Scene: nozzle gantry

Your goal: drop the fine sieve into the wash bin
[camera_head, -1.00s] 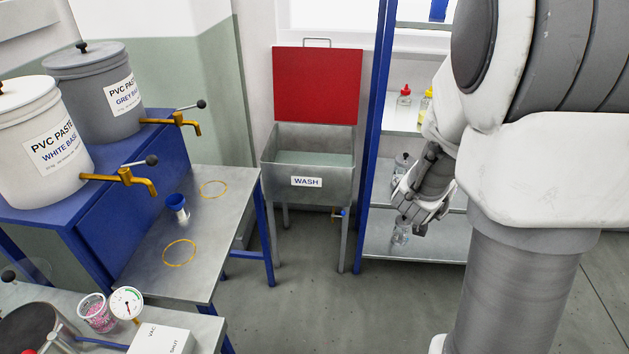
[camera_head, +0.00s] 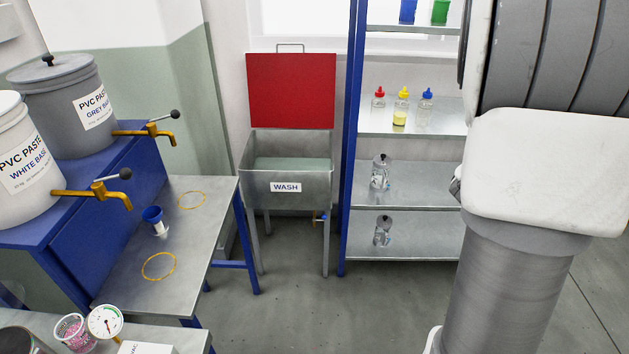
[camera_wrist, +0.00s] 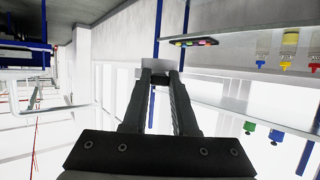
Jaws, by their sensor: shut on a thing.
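The wash bin (camera_head: 288,205) is a grey metal tub on legs, labelled WASH, in the middle of the head view. Its red lid (camera_head: 290,92) stands upright behind it and the top is open. In the wrist view my gripper (camera_wrist: 159,72) is shut on a small pale grey thing (camera_wrist: 152,64) at its fingertips. Too little of it shows to tell whether this is the fine sieve. In the head view my gripper is hidden behind my arm at the right.
A blue-framed shelf rack (camera_head: 352,140) stands right of the bin, with capped bottles (camera_head: 401,106) and clear vessels. A metal bench (camera_head: 128,272) with yellow rings lies left, below paste buckets (camera_head: 68,105) with brass taps. The floor (camera_head: 300,310) before the bin is clear.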

